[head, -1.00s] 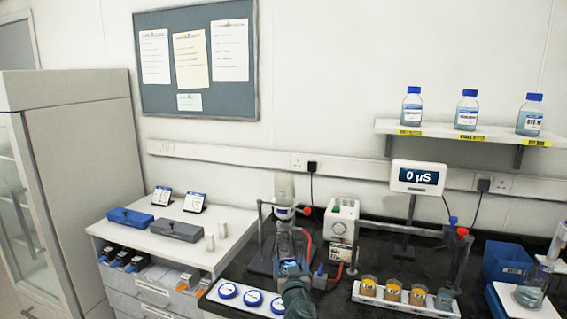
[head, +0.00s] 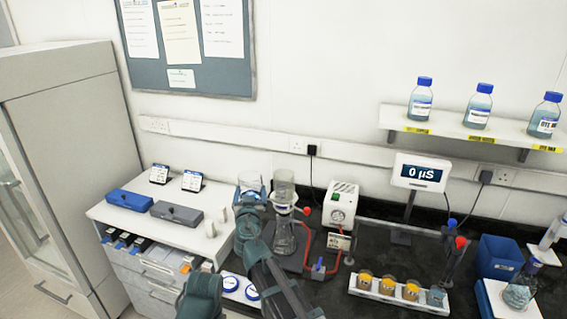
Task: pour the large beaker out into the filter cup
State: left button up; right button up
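The large beaker (head: 250,181) is clear glass with a bluish lower part. It is held up just left of the filter cup and looks close to upright. My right gripper (head: 248,197) is shut on it, with the arm rising from the bottom middle. The filter cup (head: 284,184) is a clear upright cylinder on top of a glass flask (head: 284,238), held at a stand. A small gap shows between beaker and cup. Part of my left arm shows at the bottom, left of centre; its gripper is not visible.
A white pump (head: 342,203) with red tubing stands right of the flask. A white rack (head: 378,291) with several small cups is in front right. A grey case (head: 176,212) and a blue case (head: 130,199) lie on the drawer unit at left. A blue bin (head: 498,257) stands at right.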

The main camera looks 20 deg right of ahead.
jog(key=shift+w+a+r, duration=0.25)
jog(key=shift+w+r, duration=0.1)
jog(key=shift+r, duration=0.1)
jog(key=shift+p, duration=0.3)
